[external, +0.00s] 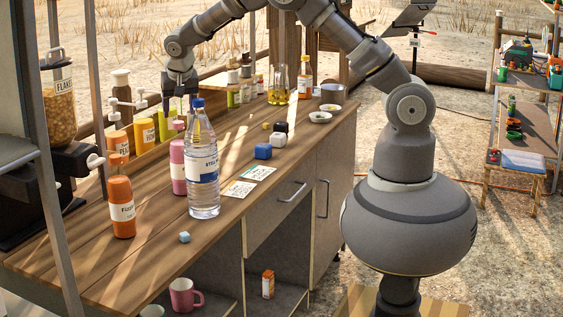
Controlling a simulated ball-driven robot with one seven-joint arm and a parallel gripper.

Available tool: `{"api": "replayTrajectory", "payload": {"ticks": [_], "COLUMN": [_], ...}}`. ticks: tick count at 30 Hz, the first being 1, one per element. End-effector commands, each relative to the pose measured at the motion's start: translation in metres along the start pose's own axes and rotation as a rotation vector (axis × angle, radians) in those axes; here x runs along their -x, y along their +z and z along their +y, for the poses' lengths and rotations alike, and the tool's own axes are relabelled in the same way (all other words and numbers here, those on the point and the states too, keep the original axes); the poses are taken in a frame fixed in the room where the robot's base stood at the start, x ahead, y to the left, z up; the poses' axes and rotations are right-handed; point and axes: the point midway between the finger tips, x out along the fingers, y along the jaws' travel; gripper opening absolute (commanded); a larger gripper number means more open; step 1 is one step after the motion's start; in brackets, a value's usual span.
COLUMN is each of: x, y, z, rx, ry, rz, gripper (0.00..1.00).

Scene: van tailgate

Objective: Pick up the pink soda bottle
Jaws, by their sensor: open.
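The pink soda bottle (178,170) stands upright on the wooden counter (140,262), partly hidden by a tall clear water bottle (203,172) with a blue cap. Its top shows at the left of the clear bottle. My gripper (180,110) points down above and behind the bottles, near the row of condiments. It looks empty, with its fingers apart. The clear bottle's cap overlaps its right side in the picture, so I cannot tell the exact gap to the pink bottle.
An orange bottle (122,206) stands to the left. Yellow and orange containers (144,132) line the back. Blue (263,151), black and white blocks and two cards (259,173) lie to the right.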

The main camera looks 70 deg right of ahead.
Motion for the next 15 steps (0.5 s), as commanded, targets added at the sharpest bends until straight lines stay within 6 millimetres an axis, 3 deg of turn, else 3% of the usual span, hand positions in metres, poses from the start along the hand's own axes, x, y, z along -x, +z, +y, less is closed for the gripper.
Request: {"api": "replayTrajectory", "payload": {"ticks": [15], "x": [-0.068], "y": [-0.005], "z": [-0.001], "rx": [0.001], "ry": [-0.002], "rz": [-0.001], "gripper": [0.67]}}
